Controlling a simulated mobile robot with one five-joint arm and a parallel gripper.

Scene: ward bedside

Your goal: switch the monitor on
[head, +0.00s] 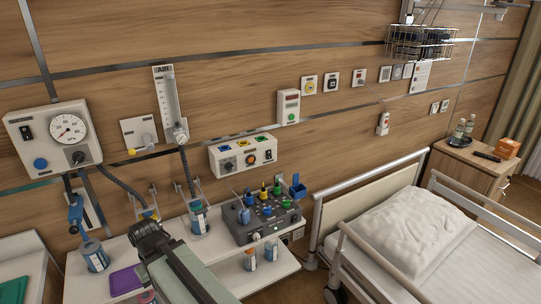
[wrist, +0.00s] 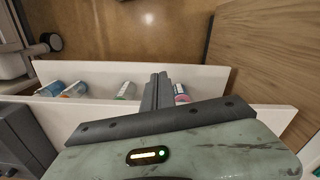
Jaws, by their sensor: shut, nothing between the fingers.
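The dark grey device (head: 265,222) on the white shelf unit has coloured knobs and plugs on top and a small lit green light on its front; it is the likeliest monitor, though no screen shows. My gripper (head: 146,236) is left of it in the head view, apart from it and over the shelf. In the wrist view its fingers (wrist: 158,82) are together with nothing between them, above the shelf unit. I cannot make out which control on the device is its power switch.
A white shelf (head: 200,262) carries bottles and a purple item (head: 126,280). A gauge unit (head: 55,135), flowmeter (head: 171,105) and socket box (head: 243,155) are on the wall. A bed (head: 410,240) stands right. In the wrist view, bottles (wrist: 75,90) stand between white shelf edges.

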